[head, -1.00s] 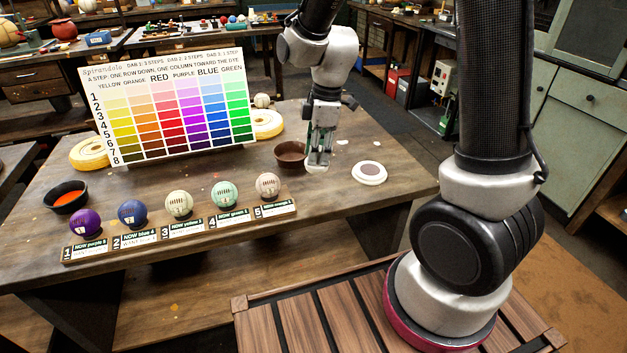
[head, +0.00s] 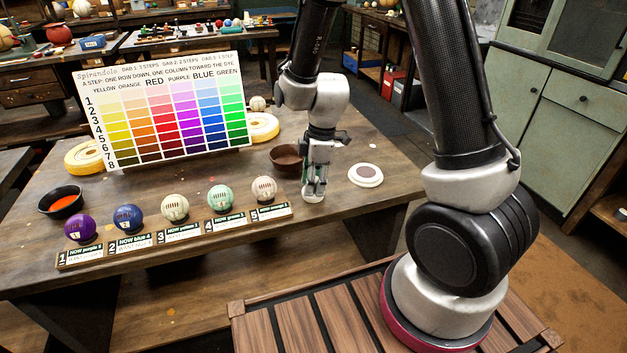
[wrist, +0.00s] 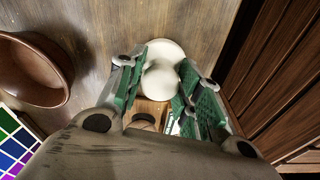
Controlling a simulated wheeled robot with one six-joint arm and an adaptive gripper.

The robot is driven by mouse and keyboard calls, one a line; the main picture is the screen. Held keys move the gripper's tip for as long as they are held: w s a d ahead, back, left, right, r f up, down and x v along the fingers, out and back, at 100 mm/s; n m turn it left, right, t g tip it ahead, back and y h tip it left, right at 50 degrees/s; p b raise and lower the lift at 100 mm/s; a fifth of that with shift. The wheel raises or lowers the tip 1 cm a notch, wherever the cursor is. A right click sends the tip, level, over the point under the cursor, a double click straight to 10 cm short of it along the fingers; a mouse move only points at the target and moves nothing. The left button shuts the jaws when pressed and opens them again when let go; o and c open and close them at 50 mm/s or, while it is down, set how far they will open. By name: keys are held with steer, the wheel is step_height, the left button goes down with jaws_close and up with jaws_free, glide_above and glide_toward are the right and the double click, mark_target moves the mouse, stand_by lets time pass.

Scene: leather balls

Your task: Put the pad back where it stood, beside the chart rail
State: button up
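The pad (wrist: 160,82) is a white round knob on a wider white disc, seen between my fingers in the wrist view. My gripper (head: 314,192) appears shut on its knob, low over the table, just right of the rail's end. I cannot tell whether the pad touches the table. The wooden rail (head: 178,236) carries labels and a row of several numbered balls; its end shows below the pad in the wrist view (wrist: 150,107). The colour chart (head: 170,105) stands tilted behind the rail. The pad's underside is hidden.
A brown bowl (head: 286,158) stands behind and left of my gripper. A black bowl of orange-red paint (head: 62,200) is at the far left. The table's near edge is close.

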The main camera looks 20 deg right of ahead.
steer(key=shift+o, duration=1)
step_height(320, 180, up, 12)
steer(key=d, duration=0.2)
steer(key=s+d+r+m+t, duration=0.2)
steer(key=s+d+r+m, duration=0.4)
steer(key=s+r+m, duration=0.1)
steer(key=s+d+r+m+t+h, duration=0.1)
steer(key=s+d+r+m+t, duration=0.1)
steer(key=s+d+r+m, duration=0.4)
steer(key=s+r+m, duration=0.1)
steer(key=s+m, duration=0.2)
steer(key=s, duration=0.3)
steer(key=shift+d+r, duration=0.3)
steer(key=shift+d, duration=0.1)
stand_by(0.6)
